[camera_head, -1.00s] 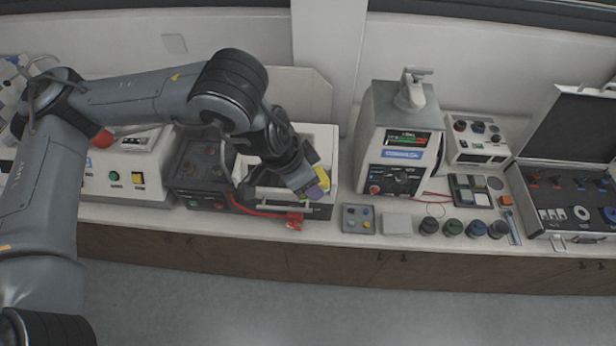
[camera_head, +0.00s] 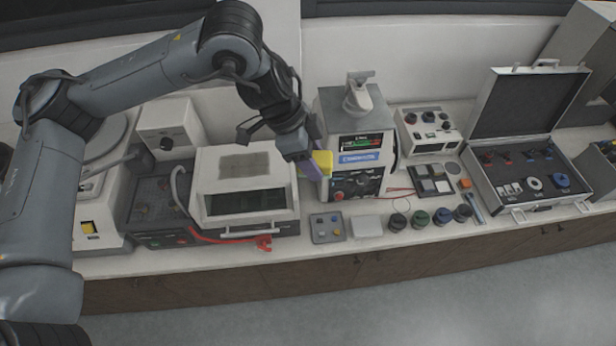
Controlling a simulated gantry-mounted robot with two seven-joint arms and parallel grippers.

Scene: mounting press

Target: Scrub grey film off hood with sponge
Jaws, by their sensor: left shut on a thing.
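The white hood (camera_head: 213,175) of a boxy machine stands left of centre on the bench, with a dark window in its front. A grey patch of film (camera_head: 244,166) lies on its top. My left gripper (camera_head: 309,158) is shut on a yellow and purple sponge (camera_head: 322,163). It holds the sponge right of the hood, in front of the mounting press (camera_head: 356,150), apart from the film. Whether the sponge touches the press I cannot tell. My right gripper is not in view.
A red cable (camera_head: 230,240) runs along the hood machine's front. A button tray (camera_head: 327,228), a pale block (camera_head: 366,227) and several dark round pots (camera_head: 421,219) line the bench front. An open case (camera_head: 527,165) stands at right.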

